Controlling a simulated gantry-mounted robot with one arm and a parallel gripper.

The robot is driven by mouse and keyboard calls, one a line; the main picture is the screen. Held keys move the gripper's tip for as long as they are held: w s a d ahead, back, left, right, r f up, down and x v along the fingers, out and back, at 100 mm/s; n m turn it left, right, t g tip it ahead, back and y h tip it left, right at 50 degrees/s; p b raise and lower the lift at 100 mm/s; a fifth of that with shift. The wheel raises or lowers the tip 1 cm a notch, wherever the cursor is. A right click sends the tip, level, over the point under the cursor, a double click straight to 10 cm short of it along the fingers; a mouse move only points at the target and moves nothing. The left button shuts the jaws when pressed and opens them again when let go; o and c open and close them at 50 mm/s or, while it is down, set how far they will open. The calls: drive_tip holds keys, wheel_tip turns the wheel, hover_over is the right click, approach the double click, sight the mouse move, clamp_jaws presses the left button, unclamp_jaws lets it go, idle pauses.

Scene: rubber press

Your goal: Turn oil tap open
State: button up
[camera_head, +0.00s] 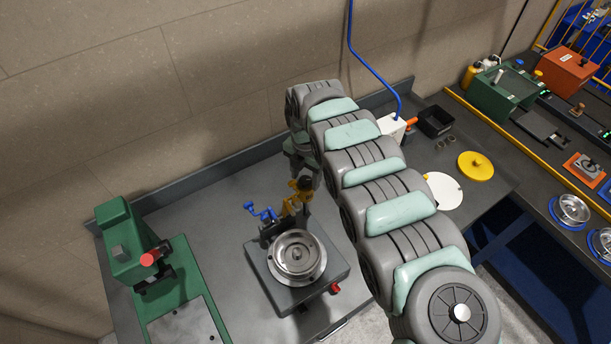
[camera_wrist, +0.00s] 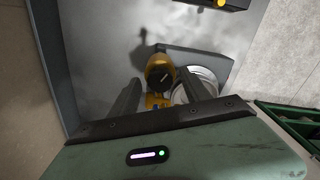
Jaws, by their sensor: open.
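A yellow fitting with a dark round top (camera_head: 302,190) stands at the back of a round metal unit (camera_head: 298,255) on a dark grey base. Beside it on the left is a blue-handled fitting (camera_head: 262,212); I cannot tell for sure which of the two is the oil tap. In the wrist view my gripper (camera_wrist: 160,84) is open, with its two fingers apart. The yellow fitting (camera_wrist: 159,70) shows between and just beyond the fingers; contact cannot be told. The fingers are mostly hidden by my arm in the head view. The metal unit (camera_wrist: 200,84) shows partly behind the right finger.
A green press (camera_head: 125,245) with a red knob stands at the left of the grey bench. A red knob (camera_head: 336,288) sits at the base's front right. A white box (camera_head: 391,127) and black bin (camera_head: 436,121) stand behind my arm. A wall rises behind the bench.

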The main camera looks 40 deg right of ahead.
sight(305, 179)
wheel_tip(305, 179, up, 11)
drive_tip(key=b, duration=0.2)
drive_tip(key=shift+b, duration=0.4)
drive_tip(key=shift+f, duration=0.1)
